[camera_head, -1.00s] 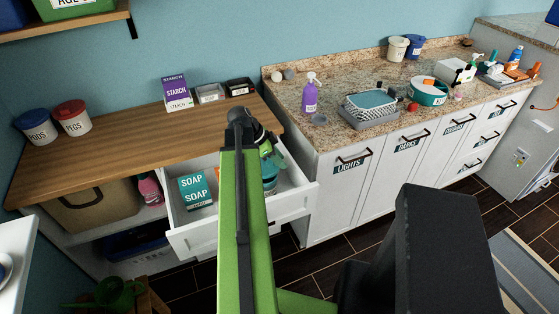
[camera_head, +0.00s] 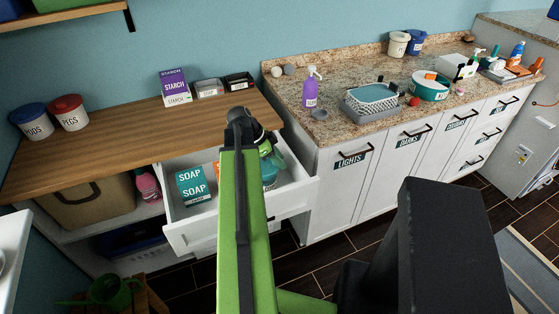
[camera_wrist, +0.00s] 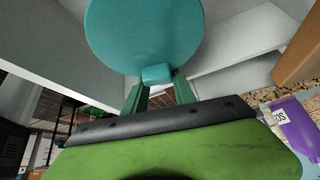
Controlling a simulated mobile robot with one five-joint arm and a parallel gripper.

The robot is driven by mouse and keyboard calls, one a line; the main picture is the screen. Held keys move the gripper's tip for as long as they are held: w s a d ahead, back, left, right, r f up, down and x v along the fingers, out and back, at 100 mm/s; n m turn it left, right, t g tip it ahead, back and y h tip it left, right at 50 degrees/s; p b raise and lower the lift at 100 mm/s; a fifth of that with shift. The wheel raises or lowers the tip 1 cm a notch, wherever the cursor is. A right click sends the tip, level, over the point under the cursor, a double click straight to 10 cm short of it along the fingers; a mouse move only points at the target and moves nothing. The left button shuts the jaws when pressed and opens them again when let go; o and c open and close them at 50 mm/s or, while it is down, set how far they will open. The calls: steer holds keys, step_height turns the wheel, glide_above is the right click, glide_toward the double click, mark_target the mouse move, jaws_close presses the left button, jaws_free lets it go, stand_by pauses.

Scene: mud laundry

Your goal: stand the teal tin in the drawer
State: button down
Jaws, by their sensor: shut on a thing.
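The teal tin (camera_head: 270,177) is over or inside the open white drawer (camera_head: 190,240), at its right side, partly hidden behind my arm in the head view. In the wrist view the tin (camera_wrist: 145,32) shows as a large round teal face with a small teal block at its near edge. My gripper (camera_wrist: 158,84) is shut on that block; in the head view my gripper (camera_head: 273,157) is just above the tin. I cannot tell whether the tin touches the drawer floor.
A teal soap box (camera_head: 193,187) stands at the drawer's left, with an orange item (camera_head: 216,170) beside it, mostly hidden by my arm. The wooden counter (camera_head: 110,140) lies behind the drawer. The granite counter (camera_head: 330,130) and white cabinets (camera_head: 340,195) are to the right.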

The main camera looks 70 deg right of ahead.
steer(key=shift+f+b, duration=0.85)
steer(key=shift+f, duration=0.05)
stand_by(1.2)
steer(key=c, duration=0.9)
jaws_free()
steer(key=shift+c, duration=0.2)
steer(key=shift+o, duration=0.3)
steer(key=o, duration=0.4)
steer(key=shift+r, duration=0.15)
step_height(320, 180, up, 8)
steer(key=p, duration=0.8)
